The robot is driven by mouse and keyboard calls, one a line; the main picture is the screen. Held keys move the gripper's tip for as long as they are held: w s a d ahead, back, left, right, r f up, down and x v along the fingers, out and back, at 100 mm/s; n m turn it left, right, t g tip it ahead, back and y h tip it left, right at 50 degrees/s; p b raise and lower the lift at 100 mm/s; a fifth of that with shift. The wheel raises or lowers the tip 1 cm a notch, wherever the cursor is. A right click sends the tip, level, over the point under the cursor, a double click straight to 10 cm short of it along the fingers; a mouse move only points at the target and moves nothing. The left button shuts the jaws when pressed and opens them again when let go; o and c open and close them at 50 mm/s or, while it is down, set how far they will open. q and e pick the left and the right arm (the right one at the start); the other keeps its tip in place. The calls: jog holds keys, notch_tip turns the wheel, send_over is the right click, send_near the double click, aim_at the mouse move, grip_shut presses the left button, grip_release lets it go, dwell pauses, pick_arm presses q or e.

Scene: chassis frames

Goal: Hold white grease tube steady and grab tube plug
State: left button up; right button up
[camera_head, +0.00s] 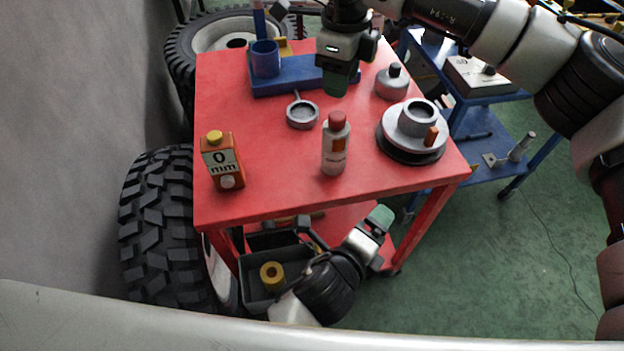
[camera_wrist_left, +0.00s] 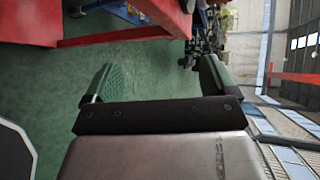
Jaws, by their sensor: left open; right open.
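The white grease tube (camera_head: 335,152) stands upright on the red table, near its front edge, with an orange mark on its side. Its red plug (camera_head: 337,119) sits on top. My right gripper (camera_head: 337,82) is open and empty, pointing down above the back of the table, behind the tube and apart from it. My left gripper (camera_head: 378,219) is low in front of the table, below the tabletop and apart from the tube. In the left wrist view, its two green fingers are spread with nothing between them (camera_wrist_left: 156,80); the tube does not show there.
On the red table (camera_head: 270,190) stand an orange-and-white container (camera_head: 221,160), a blue holder (camera_head: 285,83), a small round gauge (camera_head: 302,112), a grey canister (camera_head: 392,82) and a grey flanged disc (camera_head: 414,133). A grey bin (camera_head: 252,290) is below. Large tyres (camera_head: 160,225) stand left.

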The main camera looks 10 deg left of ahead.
pick_arm(q)
jog(key=w+a+r+m+t, duration=0.3)
jog(key=r+m, duration=0.4)
jog(key=m+t, duration=0.2)
jog(key=m, duration=0.5)
send_near(329, 152)
jog(key=shift+w+d+r, duration=0.15)
jog(key=shift+w+d, duration=0.15)
jog(key=shift+w, duration=0.15)
jog(key=shift+w+d+r, duration=0.1)
jog(key=shift+w+d, duration=0.2)
jog(key=shift+w, duration=0.2)
pick_arm(e)
jog(key=shift+a, duration=0.1)
pick_arm(q)
jog(key=shift+w+f, duration=0.1)
jog(key=shift+w, duration=0.15)
jog(key=x, duration=1)
jog(key=shift+w+f, duration=0.1)
jog(key=shift+f, duration=0.1)
